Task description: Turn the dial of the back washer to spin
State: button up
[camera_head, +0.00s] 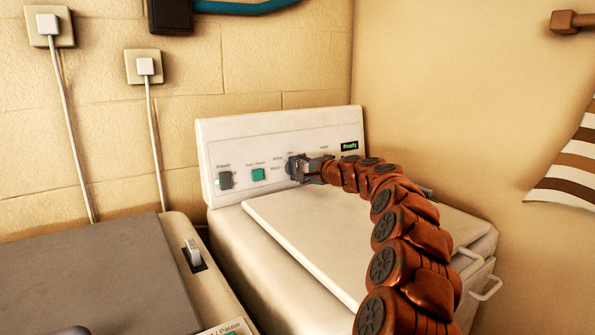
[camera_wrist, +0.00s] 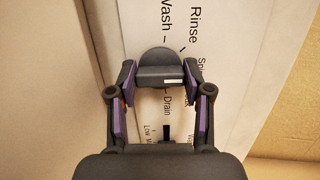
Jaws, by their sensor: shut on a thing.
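The back washer (camera_head: 225,142) stands against the wall, with its dial (camera_head: 292,168) on the upright control panel. My gripper (camera_head: 300,170) reaches the dial from the right and is shut on it. In the wrist view the dark round dial (camera_wrist: 158,58) sits between the two fingers of my gripper (camera_wrist: 160,72). Its raised grip bar lies across the picture, with a white mark on the right half. Labels Wash, Rinse, Drain and a partly covered "Spi..." surround it. The white mark's end is toward the right finger, near the "Spi..." label; the exact setting cannot be told.
The panel also carries a power switch (camera_head: 225,180), a green start/pause button (camera_head: 258,175) and a display reading Ready (camera_head: 349,146). The washer's closed lid (camera_head: 300,225) lies below. A second machine with a grey lid (camera_head: 90,285) stands front left. A striped towel (camera_head: 570,170) hangs right.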

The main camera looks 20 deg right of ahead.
jog(key=o, duration=1.2)
jog(key=shift+c, duration=0.2)
jog(key=shift+s, duration=0.15)
jog(key=shift+v, duration=5.9)
